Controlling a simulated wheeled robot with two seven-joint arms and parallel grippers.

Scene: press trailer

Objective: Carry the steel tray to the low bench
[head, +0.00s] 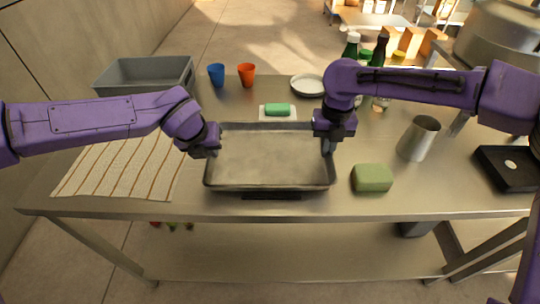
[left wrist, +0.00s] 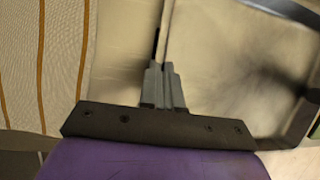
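The steel tray (head: 270,186), a shallow grey rectangular pan, sits level at the front middle of the steel table (head: 110,208). I cannot tell whether it touches the tabletop. My left gripper (head: 208,150) is at its left rim; in the left wrist view the fingers (left wrist: 164,75) are close together, shut on that rim. My right gripper (head: 330,146) is at the right rim and looks shut on it, though its fingertips are small and partly hidden. The tray looks empty. A pale low surface (head: 375,19) stands far back; I cannot tell whether it is the low bench.
A striped cloth (head: 120,168) lies left of the tray, a green block (head: 371,178) and metal cup (head: 418,138) right. Behind are a grey bin (head: 145,75), blue cup (head: 216,75), orange cup (head: 247,75), green sponge (head: 277,110) and plate (head: 307,85). A black tray (head: 508,168) is far right.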

